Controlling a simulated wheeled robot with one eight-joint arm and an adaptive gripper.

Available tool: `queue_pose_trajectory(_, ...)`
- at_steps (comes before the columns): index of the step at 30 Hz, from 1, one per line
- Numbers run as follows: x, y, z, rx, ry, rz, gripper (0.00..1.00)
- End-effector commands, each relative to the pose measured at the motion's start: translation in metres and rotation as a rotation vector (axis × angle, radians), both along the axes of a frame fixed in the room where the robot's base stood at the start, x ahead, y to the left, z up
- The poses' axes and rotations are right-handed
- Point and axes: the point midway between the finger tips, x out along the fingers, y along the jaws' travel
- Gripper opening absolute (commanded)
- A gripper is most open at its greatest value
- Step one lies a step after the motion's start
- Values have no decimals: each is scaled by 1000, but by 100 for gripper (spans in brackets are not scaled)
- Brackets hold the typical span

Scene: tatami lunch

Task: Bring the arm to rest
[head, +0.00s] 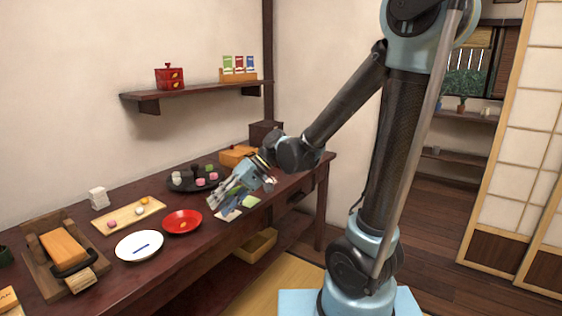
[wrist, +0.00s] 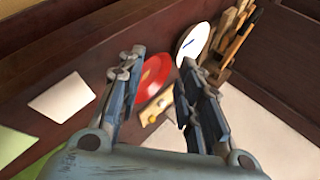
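My gripper (head: 222,196) is raised on my bent arm in front of the dark wooden table (head: 190,248), near its right part. In the wrist view its two fingers (wrist: 162,82) are spread apart with nothing between them. Through the gap a red plate (wrist: 153,76) shows beyond the fingers. The same red plate (head: 182,221) lies left of the gripper in the head view. How high the gripper is above the table is hard to tell.
A white plate (head: 139,246), a light tray (head: 128,213) with sweets and a black tray (head: 185,184) stand on the table. Pale and green cards (head: 250,202) lie close by the gripper. A wall shelf (head: 195,90) hangs above. Open floor lies at right.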

Motion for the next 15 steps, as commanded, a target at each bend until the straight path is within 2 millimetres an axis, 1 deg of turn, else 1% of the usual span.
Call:
queue_pose_trajectory(1,3,-16,-1,-27,-18,-29,33)
queue_pose_trajectory(5,12,-54,-6,-103,-65,-95,33)
queue_pose_trajectory(6,13,-66,-8,-127,-79,-115,33)
queue_pose_trajectory(8,15,-84,-11,-163,-98,-146,33)
queue_pose_trajectory(15,16,-156,-23,-311,-166,-264,33)
